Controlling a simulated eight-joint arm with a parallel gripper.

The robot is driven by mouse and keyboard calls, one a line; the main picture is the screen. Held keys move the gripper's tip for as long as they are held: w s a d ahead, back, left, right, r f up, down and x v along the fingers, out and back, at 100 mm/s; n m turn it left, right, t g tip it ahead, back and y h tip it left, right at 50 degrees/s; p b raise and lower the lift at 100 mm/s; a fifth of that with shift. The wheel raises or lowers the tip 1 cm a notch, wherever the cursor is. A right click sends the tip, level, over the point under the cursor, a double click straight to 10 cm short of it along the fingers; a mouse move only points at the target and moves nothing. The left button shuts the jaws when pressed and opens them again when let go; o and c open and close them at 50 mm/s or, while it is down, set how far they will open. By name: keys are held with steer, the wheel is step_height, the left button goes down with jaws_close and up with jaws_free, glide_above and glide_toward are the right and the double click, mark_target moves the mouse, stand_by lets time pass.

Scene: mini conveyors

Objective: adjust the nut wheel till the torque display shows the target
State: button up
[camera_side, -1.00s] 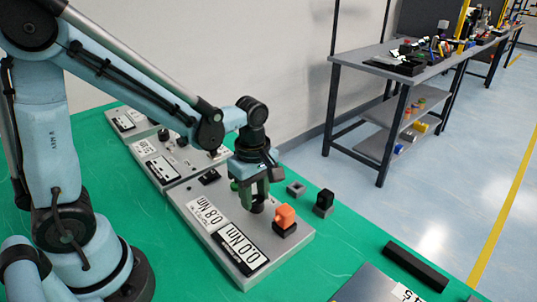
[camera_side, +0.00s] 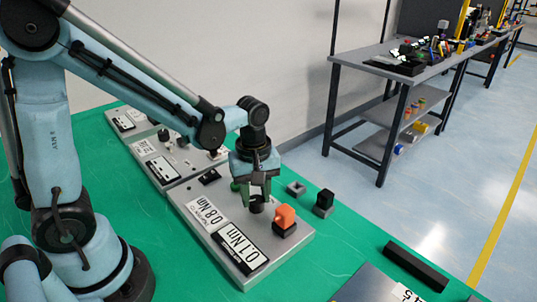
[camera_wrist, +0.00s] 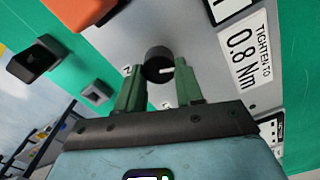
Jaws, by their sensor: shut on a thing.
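The nut wheel (camera_wrist: 158,58) is a small dark round knob with a white mark on its face, standing on the grey panel (camera_side: 205,243). It also shows in the side view (camera_side: 256,204) under my gripper (camera_side: 255,193). In the wrist view the green fingers of my gripper (camera_wrist: 158,82) are on either side of the wheel, shut on it. The torque display (camera_side: 241,247) on the panel reads 0.1 Nm. The target label (camera_side: 208,212) beside it reads 0.8 Nm; in the wrist view the label (camera_wrist: 243,52) reads "TIGHTEN TO 0.8 Nm".
An orange-topped block (camera_side: 285,217) sits on the panel right of the wheel. A black-topped block (camera_side: 324,203) and a grey square piece (camera_side: 296,188) stand on the green mat behind. A black bar (camera_side: 416,267) lies front right. More panels (camera_side: 170,162) stand at back left.

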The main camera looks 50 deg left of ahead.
mark_target(258, 200)
steer(key=m, duration=0.7)
steer(key=shift+w+d, duration=0.1)
steer(key=shift+d, duration=0.05)
steer(key=m, duration=0.6)
steer(key=shift+d+m, duration=0.15)
steer(key=shift+m, duration=0.25)
steer(key=m, duration=0.7)
steer(key=shift+d, duration=0.1)
steer(key=m, duration=0.6)
steer(key=shift+d, duration=0.1)
steer(key=shift+m, duration=0.3)
steer(key=o, duration=1)
steer(key=shift+o, duration=0.2)
step_height(258, 200, up, 12)
